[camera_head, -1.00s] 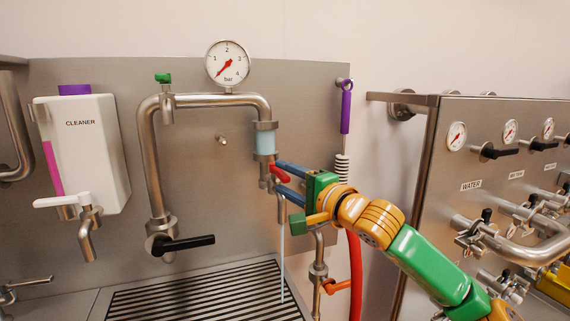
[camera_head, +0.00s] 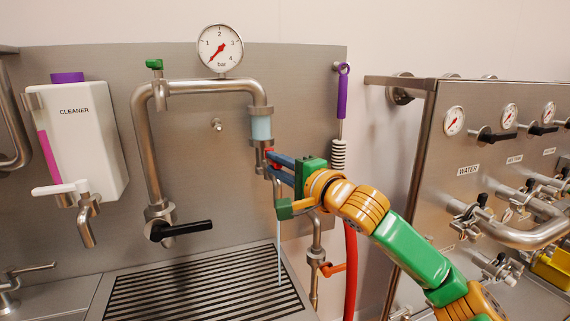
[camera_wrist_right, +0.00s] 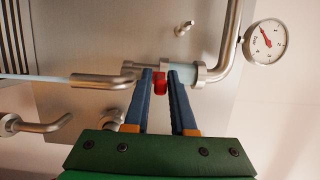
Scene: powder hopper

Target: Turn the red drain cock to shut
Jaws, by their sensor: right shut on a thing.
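The red drain cock (camera_head: 270,158) sits under a sight glass (camera_head: 261,128) on the bent steel pipe. My right gripper (camera_head: 271,165) is at it from the right, its blue fingers shut on the red handle and hiding much of it in the head view. In the right wrist view the red drain cock (camera_wrist_right: 160,82) shows between the tips of the right gripper (camera_wrist_right: 161,78). A thin pale stream (camera_head: 280,250) runs from the spout below the cock onto the grate. My left gripper is not in view.
A black-handled valve (camera_head: 180,230) is on the pipe's left leg, and a pressure gauge (camera_head: 220,47) is above. A slatted drain grate (camera_head: 190,290) lies below. A purple-handled brush (camera_head: 342,95), an orange valve (camera_head: 332,269) and a red hose (camera_head: 351,270) are close to the arm.

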